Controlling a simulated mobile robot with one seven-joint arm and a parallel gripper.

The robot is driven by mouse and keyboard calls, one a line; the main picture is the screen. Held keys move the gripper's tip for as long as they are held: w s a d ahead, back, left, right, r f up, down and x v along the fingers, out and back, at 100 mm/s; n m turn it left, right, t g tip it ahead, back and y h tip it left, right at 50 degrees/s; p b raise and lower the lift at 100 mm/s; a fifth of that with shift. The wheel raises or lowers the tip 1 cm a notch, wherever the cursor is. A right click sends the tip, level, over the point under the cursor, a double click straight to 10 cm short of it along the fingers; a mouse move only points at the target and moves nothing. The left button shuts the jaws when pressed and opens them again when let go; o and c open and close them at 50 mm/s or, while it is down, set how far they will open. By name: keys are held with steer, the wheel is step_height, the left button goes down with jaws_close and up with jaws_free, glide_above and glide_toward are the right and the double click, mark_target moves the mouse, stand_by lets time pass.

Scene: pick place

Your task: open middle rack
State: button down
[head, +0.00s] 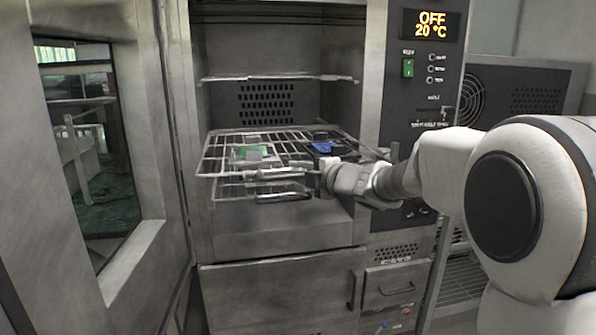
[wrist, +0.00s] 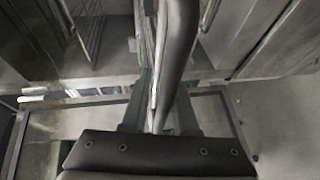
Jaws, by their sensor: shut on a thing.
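The oven (head: 280,242) stands open, with wire racks inside. The middle rack (head: 213,158) sticks out past the oven's front opening. It carries a clear box with a green patch (head: 251,153) and a blue item (head: 327,147). My gripper (head: 316,181) is at the rack's front edge, near its right end. In the wrist view, my gripper (wrist: 157,105) is shut on the middle rack's dark handle (wrist: 177,45), which runs up between the fingers. My wrist hides part of the rack's right side in the head view.
An upper rack (head: 280,78) sits further back inside. A lower rack (head: 232,190) shows just under the middle one. The open oven door (head: 150,240) with its window stands at the left. A control panel (head: 425,70) reads OFF, 20 °C.

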steer(key=shift+s+d+f, duration=0.35)
steer(key=shift+s+f, duration=0.25)
steer(key=shift+s, duration=0.25)
steer(key=c, duration=0.8)
jaws_free()
steer(key=shift+w, duration=0.1)
steer(key=shift+c, duration=0.2)
steer(key=shift+r, duration=0.15)
steer(key=shift+a+r, duration=0.1)
steer(key=shift+r, duration=0.1)
steer(key=p+v, duration=0.3)
steer(key=v, duration=1.4)
steer(key=shift+p, duration=0.4)
